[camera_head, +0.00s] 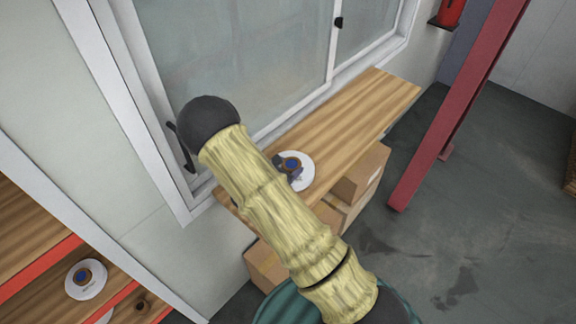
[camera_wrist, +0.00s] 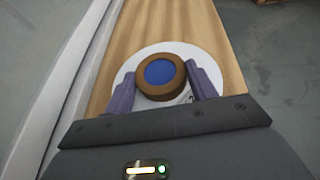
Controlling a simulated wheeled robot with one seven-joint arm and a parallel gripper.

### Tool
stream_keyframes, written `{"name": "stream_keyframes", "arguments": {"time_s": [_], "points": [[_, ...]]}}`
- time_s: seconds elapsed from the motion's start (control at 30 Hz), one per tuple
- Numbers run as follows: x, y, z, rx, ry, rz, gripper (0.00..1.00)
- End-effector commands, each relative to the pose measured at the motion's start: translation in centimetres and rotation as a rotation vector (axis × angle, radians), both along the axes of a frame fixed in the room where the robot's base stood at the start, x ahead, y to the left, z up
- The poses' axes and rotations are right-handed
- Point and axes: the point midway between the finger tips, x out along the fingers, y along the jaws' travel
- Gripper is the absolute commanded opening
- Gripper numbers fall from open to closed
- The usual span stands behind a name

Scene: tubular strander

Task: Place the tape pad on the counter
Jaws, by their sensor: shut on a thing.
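The tape pad is a white disc (camera_head: 303,178) with a brown ring and a blue centre on top. In the wrist view, the tape pad (camera_wrist: 160,73) sits between the two purple-grey fingers of my gripper (camera_wrist: 164,84), which is shut on its brown ring. The wooden counter (camera_head: 345,115) runs below the window, and the pad is over its near part, close to the front edge. It also fills the wrist view behind the pad (camera_wrist: 197,25). I cannot tell whether the pad touches the counter or is slightly above it. My arm hides part of the counter.
A similar white disc with a brown ring (camera_head: 86,279) lies on a wooden shelf (camera_head: 30,300) at lower left. Cardboard boxes (camera_head: 357,178) stand under the counter. A red post (camera_head: 455,105) rises at right. The counter's far part is clear; the window frame (camera_head: 335,82) borders it.

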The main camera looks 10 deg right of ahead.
Motion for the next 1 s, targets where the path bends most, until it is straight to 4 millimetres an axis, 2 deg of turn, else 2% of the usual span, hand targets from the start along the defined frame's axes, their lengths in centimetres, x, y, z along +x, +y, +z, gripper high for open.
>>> {"name": "stream_keyframes", "arguments": {"time_s": [0.43,0.47,0.57,1.0], "points": [[0.0,0.07,-0.79,0.0,-0.002,0.001,0.26],[-0.02,0.08,-0.74,0.001,-0.001,0.001,0.6],[-0.02,0.07,-0.68,0.001,-0.001,0.001,0.78],[-0.27,0.51,-0.35,0.002,-0.001,0.003,0.78]]}}
